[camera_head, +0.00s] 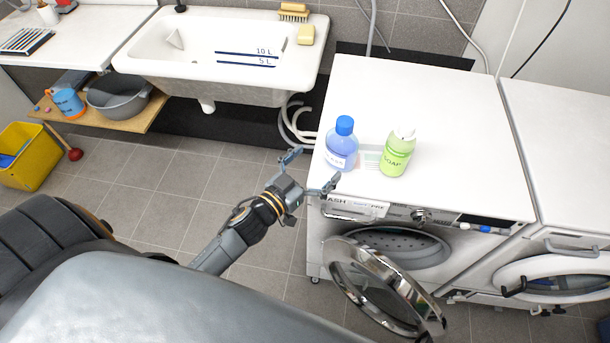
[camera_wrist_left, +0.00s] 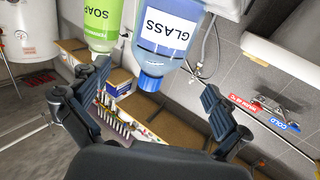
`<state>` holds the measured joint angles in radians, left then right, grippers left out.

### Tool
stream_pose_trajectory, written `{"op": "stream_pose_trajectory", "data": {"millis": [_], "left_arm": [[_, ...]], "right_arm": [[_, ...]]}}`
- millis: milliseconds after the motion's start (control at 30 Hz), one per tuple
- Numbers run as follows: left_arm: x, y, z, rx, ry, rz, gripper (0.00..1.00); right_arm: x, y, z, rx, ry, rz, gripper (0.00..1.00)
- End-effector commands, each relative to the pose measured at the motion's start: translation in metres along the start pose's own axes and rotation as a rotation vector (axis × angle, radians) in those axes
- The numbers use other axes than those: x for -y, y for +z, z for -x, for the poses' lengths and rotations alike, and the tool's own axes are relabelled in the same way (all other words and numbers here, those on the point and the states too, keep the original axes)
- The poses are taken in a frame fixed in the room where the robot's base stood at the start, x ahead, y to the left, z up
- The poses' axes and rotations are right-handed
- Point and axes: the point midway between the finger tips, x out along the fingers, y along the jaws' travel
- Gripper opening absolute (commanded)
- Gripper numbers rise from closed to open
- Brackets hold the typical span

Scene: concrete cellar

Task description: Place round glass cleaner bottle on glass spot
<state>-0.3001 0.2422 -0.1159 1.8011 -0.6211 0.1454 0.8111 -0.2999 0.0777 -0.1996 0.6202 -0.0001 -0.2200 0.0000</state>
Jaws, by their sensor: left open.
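The round glass cleaner bottle (camera_head: 341,153) is clear blue with a blue cap and a white label; it stands upright on the washing machine top (camera_head: 440,110), near its front left corner. In the left wrist view the bottle (camera_wrist_left: 168,38) appears upside down, its label reading GLASS. My left gripper (camera_head: 311,171) is open and empty, just left and in front of the bottle, its fingers pointing toward it. A pale patch with faint coloured marks (camera_head: 371,160) lies between the two bottles; I cannot tell whether it is the glass spot. My right gripper is out of view.
A green soap bottle (camera_head: 396,157) stands close to the right of the glass cleaner. The washer's round door (camera_head: 385,287) hangs open below. A sink (camera_head: 190,60) is at the back left. The machine top behind the bottles is clear.

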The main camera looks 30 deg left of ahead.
Motion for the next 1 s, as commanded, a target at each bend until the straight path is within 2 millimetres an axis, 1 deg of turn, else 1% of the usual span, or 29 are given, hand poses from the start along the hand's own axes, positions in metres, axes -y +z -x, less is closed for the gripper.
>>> {"op": "stream_pose_trajectory", "data": {"millis": [33,100,233,400,567,667,733,767,833,867,900,933,967,1000], "left_arm": [[0.000,0.003,0.012,0.003,0.000,0.001,1.00],[0.000,0.002,0.024,0.003,0.000,0.000,1.00],[0.000,0.002,0.039,0.002,0.000,0.001,1.00],[0.000,0.000,0.047,0.000,0.000,0.000,1.00],[0.000,-0.001,0.047,0.000,0.000,0.000,1.00],[0.001,0.006,0.047,0.013,-0.006,0.002,1.00],[0.005,0.028,0.049,0.056,-0.023,0.005,1.00],[0.007,0.043,0.050,0.085,-0.035,0.008,1.00],[0.013,0.090,0.057,0.182,-0.068,0.014,1.00],[0.015,0.116,0.063,0.236,-0.085,0.018,1.00],[0.017,0.153,0.073,0.317,-0.107,0.020,1.00],[0.018,0.181,0.083,0.381,-0.121,0.021,1.00],[0.017,0.210,0.095,0.448,-0.134,0.023,1.00],[0.015,0.246,0.113,0.538,-0.147,0.024,1.00]], "right_arm": [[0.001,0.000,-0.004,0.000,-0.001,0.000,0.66],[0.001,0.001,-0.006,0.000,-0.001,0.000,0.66],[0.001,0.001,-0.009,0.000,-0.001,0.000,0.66],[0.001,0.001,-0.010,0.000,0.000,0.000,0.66],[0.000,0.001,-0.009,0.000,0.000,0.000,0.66],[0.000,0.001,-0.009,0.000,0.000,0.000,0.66],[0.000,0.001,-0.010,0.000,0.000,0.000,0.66],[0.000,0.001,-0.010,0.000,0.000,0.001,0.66],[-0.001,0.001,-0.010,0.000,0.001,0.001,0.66],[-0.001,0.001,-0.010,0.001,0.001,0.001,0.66],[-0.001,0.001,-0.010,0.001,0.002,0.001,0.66],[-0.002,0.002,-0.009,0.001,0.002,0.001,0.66],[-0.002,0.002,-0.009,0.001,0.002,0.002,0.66],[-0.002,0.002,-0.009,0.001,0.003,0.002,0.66]]}}
